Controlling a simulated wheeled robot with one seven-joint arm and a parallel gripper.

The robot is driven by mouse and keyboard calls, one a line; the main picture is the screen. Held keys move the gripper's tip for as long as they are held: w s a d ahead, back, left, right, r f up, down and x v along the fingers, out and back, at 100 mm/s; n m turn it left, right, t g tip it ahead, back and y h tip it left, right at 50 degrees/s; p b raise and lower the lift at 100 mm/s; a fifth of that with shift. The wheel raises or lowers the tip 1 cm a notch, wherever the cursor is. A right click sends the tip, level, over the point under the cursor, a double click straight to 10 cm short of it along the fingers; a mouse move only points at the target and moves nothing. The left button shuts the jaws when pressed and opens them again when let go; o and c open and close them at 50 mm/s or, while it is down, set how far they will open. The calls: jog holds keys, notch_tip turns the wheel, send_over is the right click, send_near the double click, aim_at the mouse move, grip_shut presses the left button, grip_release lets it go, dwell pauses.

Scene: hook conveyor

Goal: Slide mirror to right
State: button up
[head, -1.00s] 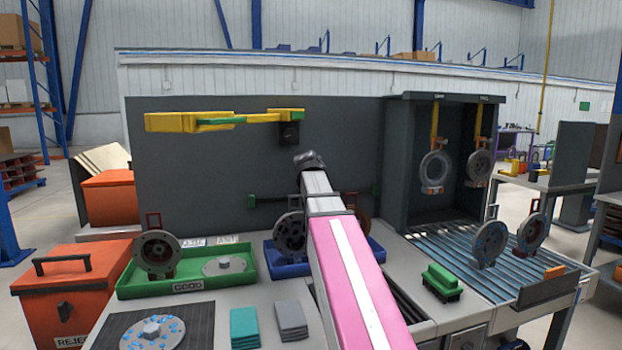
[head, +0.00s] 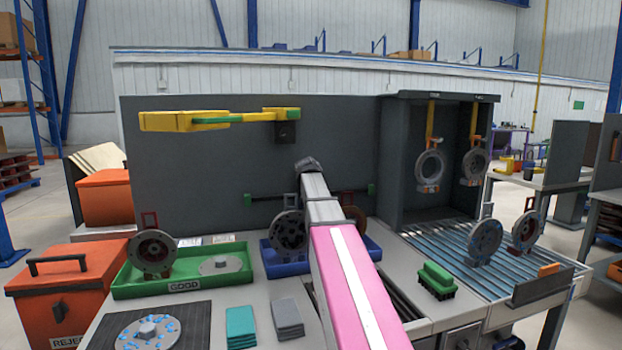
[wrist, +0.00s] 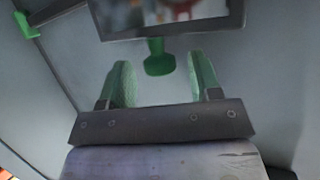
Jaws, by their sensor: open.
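The mirror (wrist: 165,14) is a dark-framed panel with a blurred reflection, at the top of the wrist view. A green knob (wrist: 159,60) hangs below its lower edge. My gripper (wrist: 162,75) is open, with one green-padded finger on either side of the knob in the picture. Gaps show on both sides, and I cannot tell whether the knob lies at fingertip depth. In the head view a dark rail (head: 277,197) with green end blocks runs along the grey back panel. My arm hides its middle; the mirror and my gripper are not visible there.
A green GOOD tray (head: 185,287) and a blue tray (head: 290,270) stand below the panel. Yellow arms (head: 220,119) jut out above. A dark cabinet (head: 398,160) with hanging rings stands right. A green brush-like block (head: 436,280) lies on the bench.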

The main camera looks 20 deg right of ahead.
grip_shut()
jog(key=d, duration=2)
jog(key=shift+d, duration=0.2)
grip_release()
jog(key=shift+d, duration=0.15)
jog(key=shift+s, duration=0.1)
jog(key=v, duration=1)
jog(key=shift+s+r, duration=0.25)
